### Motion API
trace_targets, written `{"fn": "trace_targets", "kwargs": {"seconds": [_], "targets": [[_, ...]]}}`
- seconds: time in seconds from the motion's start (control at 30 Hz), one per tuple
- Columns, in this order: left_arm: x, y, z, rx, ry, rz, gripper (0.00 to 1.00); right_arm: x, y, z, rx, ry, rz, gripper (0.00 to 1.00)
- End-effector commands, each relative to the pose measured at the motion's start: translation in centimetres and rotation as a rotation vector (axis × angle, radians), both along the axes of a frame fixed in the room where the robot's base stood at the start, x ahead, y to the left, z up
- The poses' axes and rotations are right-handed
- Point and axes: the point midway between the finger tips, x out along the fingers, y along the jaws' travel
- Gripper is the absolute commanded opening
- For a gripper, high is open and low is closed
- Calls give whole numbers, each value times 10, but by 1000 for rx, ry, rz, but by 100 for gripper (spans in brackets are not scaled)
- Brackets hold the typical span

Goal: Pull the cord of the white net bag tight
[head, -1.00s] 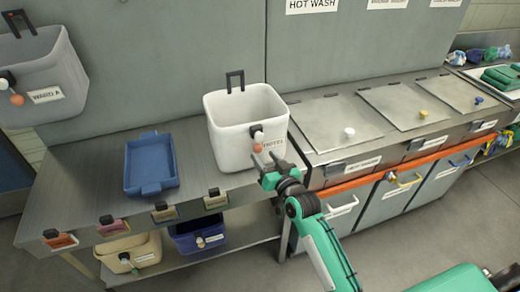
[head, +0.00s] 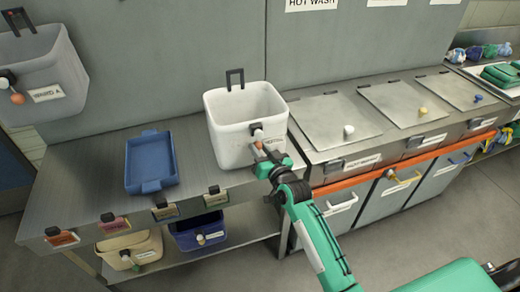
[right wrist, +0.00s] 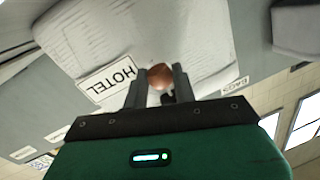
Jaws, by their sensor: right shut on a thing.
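The white net bag (head: 232,138) stands upright and open on the steel counter, with a black loop at its back rim. A dark cord stopper (head: 256,128) sits on its front beside a label, which reads HOTEL in the right wrist view (right wrist: 108,78). The copper-coloured bead (right wrist: 160,74) at the cord's end is between the fingers of my right gripper (head: 266,158), close in front of the bag. The right gripper is shut on the bead. The cord itself is mostly hidden. My left gripper is not in view.
A grey bag (head: 45,75) with a similar bead hangs at the left. A blue tray (head: 151,163) lies on the counter left of the white bag. Lidded bins (head: 330,120) stand to the right. A beige bin (head: 130,245) and a dark blue bin (head: 198,236) sit below.

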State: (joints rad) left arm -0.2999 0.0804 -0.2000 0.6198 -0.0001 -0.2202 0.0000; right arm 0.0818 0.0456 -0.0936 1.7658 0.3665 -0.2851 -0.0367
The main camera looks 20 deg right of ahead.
Motion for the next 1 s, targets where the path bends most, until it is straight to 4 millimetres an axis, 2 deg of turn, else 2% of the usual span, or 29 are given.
{"fn": "trace_targets", "kwargs": {"seconds": [0.13, 0.3, 0.4, 0.53, 0.8, 0.83, 0.93, 1.0], "targets": [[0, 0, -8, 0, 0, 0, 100, 0, 0, -13, 0, 1, -1, 0], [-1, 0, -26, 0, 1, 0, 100, 0, 0, -48, -3, 2, 1, 0], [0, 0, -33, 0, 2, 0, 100, 0, 0, -62, -1, 2, 1, 0], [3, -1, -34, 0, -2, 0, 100, 0, 0, -69, -1, 1, 0, 0], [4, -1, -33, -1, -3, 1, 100, 0, 0, -68, 0, 1, 0, 0], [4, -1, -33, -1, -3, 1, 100, 0, 0, -68, 0, 1, 0, 29], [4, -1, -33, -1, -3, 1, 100, 0, 0, -68, 0, 1, 0, 48], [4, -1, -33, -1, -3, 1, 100, 0, 0, -68, 0, 0, 0, 50]]}}
